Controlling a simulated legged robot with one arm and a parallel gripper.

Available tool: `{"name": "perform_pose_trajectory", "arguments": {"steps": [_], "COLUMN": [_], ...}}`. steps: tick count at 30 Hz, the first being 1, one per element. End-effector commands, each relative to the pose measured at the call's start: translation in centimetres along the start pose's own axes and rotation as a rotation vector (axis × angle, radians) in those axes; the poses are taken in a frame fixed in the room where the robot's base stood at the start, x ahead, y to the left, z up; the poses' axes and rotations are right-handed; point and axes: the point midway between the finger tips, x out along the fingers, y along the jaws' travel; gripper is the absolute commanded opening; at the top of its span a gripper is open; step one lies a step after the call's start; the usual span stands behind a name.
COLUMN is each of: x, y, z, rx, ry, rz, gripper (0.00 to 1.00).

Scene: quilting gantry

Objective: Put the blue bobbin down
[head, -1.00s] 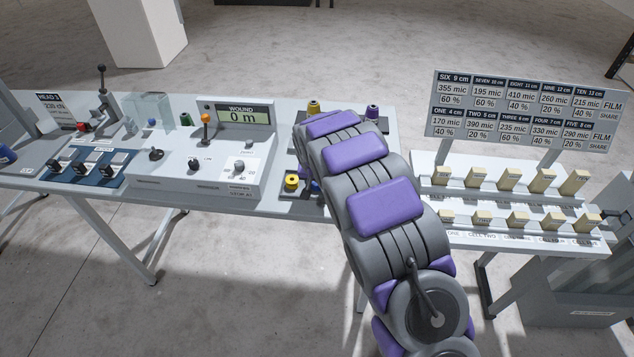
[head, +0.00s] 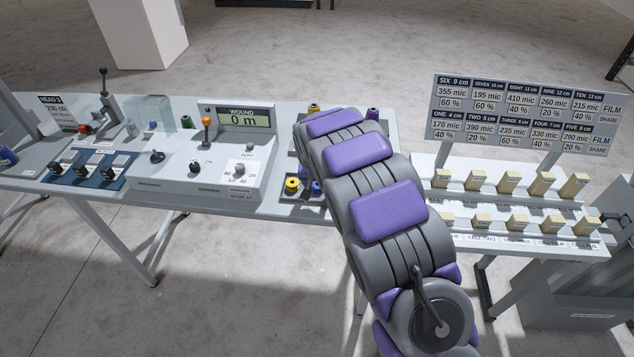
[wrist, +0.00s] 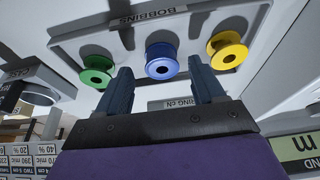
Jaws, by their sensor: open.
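The blue bobbin (wrist: 162,60) stands on the bobbin tray (wrist: 75,47) between a green bobbin (wrist: 96,70) and a yellow bobbin (wrist: 227,51) in the wrist view. My gripper (wrist: 159,70) is open, with one finger on either side of the blue bobbin's near edge and gaps between. It does not grip the bobbin. In the head view part of the blue bobbin (head: 316,187) shows beside the yellow bobbin (head: 292,186). My arm hides my gripper and the green bobbin there.
A control box (head: 205,180) with a "0 m" display stands left of the tray. Behind my arm are a gold spool (head: 313,109) and a purple spool (head: 372,113). A rack of cream blocks (head: 510,205) and a sign board (head: 525,115) are at the right.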

Motion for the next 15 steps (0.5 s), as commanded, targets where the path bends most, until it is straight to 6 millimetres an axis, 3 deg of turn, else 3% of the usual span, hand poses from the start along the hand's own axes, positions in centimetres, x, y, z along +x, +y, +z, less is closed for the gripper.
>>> {"name": "perform_pose_trajectory", "arguments": {"steps": [9, 15], "x": [-6.8, -9.4], "y": [-0.1, -0.1], "z": [-0.3, -0.1], "rx": [0.000, -0.001], "ry": [0.005, 0.002], "rz": [-0.002, 0.001], "gripper": [0.68, 0.68]}}
